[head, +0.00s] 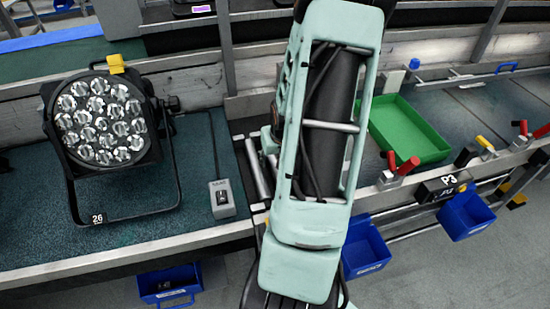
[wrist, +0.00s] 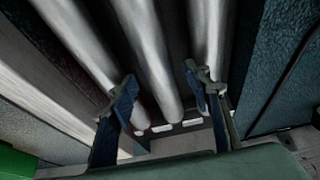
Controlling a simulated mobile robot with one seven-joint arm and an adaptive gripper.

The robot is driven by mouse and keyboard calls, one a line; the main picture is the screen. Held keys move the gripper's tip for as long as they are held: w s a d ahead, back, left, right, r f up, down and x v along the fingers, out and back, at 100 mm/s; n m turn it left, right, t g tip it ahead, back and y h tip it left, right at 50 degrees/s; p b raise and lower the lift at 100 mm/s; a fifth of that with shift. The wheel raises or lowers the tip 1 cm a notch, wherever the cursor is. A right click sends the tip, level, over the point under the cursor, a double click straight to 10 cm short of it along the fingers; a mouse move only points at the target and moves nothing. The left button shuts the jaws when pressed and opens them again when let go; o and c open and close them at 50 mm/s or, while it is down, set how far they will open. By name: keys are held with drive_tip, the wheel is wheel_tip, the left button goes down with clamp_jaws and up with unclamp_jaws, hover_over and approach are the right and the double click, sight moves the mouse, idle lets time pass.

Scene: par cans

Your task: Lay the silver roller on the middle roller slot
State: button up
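Three silver rollers show side by side in the wrist view: a left one (wrist: 75,40), a middle one (wrist: 152,60) and a right one (wrist: 206,35). My gripper (wrist: 162,77) has its two blue-grey fingers apart, one on each side of the middle roller, with narrow gaps visible. I cannot tell whether that roller rests in its slot or sits above it. Small white marks (wrist: 161,128) lie near the rollers' lower ends. In the head view, a roller (head: 257,168) shows left of my arm; my arm hides the gripper and the rest of the roller section.
A round stage lamp (head: 100,118) and a small grey switch box (head: 222,198) stand on the teal bench mat at left. A green tray (head: 408,130) and red-handled clamps (head: 400,165) are at right. Blue bins (head: 363,250) hang along the front edge.

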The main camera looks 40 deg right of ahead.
drive_tip(key=v, duration=1.2)
idle(0.3)
